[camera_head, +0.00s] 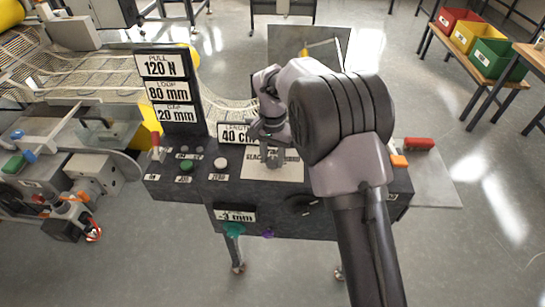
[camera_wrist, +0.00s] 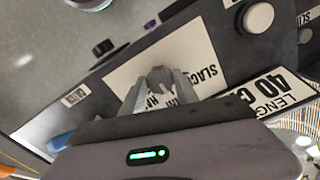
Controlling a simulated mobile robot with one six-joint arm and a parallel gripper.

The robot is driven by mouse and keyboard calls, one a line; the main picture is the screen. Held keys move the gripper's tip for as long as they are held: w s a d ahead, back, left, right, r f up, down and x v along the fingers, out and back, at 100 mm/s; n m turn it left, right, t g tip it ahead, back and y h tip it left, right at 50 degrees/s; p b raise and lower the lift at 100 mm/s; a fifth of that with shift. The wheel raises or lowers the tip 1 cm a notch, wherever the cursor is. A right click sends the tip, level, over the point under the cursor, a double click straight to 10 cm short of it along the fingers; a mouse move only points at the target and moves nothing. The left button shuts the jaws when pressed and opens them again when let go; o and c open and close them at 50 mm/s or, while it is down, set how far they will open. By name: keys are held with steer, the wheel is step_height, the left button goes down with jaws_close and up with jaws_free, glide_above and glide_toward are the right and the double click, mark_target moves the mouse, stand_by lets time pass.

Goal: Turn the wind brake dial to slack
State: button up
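The dark console (camera_head: 225,190) carries a white plate (camera_head: 255,172) lettered SLACK at its left in the head view and, partly covered, HARD. The plate also shows in the wrist view (camera_wrist: 125,75). My gripper (camera_head: 270,160) points down over the middle of this plate. In the wrist view my gripper's fingertips (camera_wrist: 160,75) are over the plate, with some lettering between the fingers. The wind brake dial is mostly hidden by my gripper. I cannot tell whether the fingers grip it or which way it points.
A white button (camera_head: 220,163), small buttons and a red-tipped lever (camera_head: 156,150) sit left on the console. A LENGTH 40 cm sign (camera_head: 232,132) stands close behind my gripper. A black knob (camera_head: 302,204) is on the front face. An orange block (camera_head: 399,161) is at right.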

jaws_close()
steer(key=shift+r+n+p, duration=0.1)
steer(key=shift+n+p, duration=0.2)
steer(key=shift+p, duration=0.1)
steer(key=shift+r+n+p, duration=0.1)
steer(key=shift+n+p, duration=0.5)
steer(key=shift+p, duration=0.1)
steer(key=n+p, duration=0.2)
steer(key=shift+n, duration=0.3)
steer(key=n+p, duration=0.3)
steer(key=n, duration=0.1)
steer(key=shift+d+n+p, duration=0.1)
steer(key=shift+n+p, duration=0.9)
steer(key=shift+n, duration=0.7)
steer(key=shift+f, duration=0.2)
